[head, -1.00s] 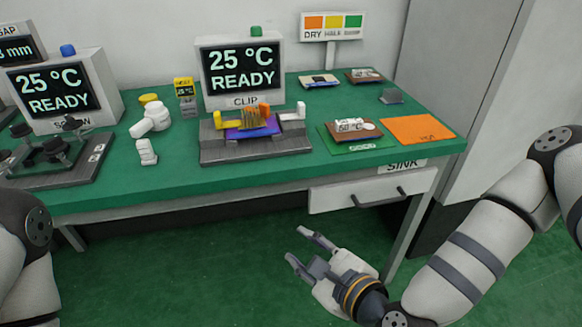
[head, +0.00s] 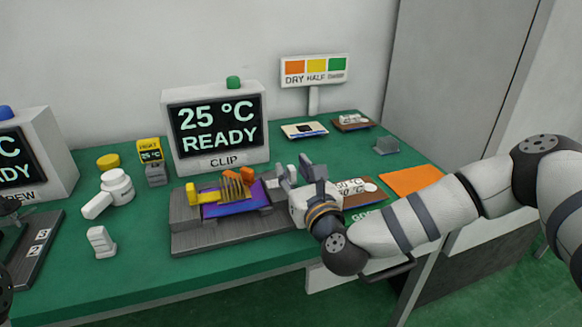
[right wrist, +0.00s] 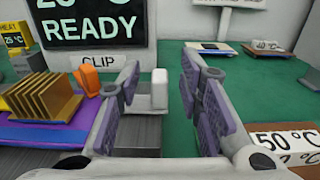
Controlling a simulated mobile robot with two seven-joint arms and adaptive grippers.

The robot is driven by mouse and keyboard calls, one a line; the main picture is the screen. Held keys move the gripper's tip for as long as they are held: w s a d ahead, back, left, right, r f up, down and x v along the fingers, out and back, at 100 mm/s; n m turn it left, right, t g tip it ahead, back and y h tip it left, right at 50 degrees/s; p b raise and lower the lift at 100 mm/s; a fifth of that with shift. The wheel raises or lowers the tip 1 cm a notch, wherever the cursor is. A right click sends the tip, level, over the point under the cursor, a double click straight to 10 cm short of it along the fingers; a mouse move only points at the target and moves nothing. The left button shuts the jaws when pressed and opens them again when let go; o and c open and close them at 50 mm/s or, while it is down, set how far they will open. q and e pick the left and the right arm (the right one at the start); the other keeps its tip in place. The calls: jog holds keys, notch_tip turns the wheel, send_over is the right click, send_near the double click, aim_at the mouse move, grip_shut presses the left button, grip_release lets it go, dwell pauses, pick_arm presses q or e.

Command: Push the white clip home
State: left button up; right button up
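The white clip (right wrist: 159,90) stands upright on the grey clip fixture, right of the purple board (head: 250,203) with its gold finned heatsink (head: 234,188). In the right wrist view it shows between my fingers, nearer the left one. In the head view my right gripper largely hides it. My right gripper (head: 295,168) is open at the right end of the fixture (head: 190,240); its two fingers also show wide apart in the right wrist view (right wrist: 160,75). I cannot tell whether a finger touches the clip. A yellow clip (head: 203,192) sits at the fixture's left side. My left gripper is out of view.
The display reading 25 °C READY (head: 218,128) stands behind the fixture. A brown board with a 50 °C label (head: 358,192) lies close right of my right gripper. An orange mat (head: 411,180) lies at the right.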

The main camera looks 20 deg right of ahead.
aim_at(269, 185)
jog(key=shift+w, duration=0.8)
jog(key=shift+c, duration=0.5)
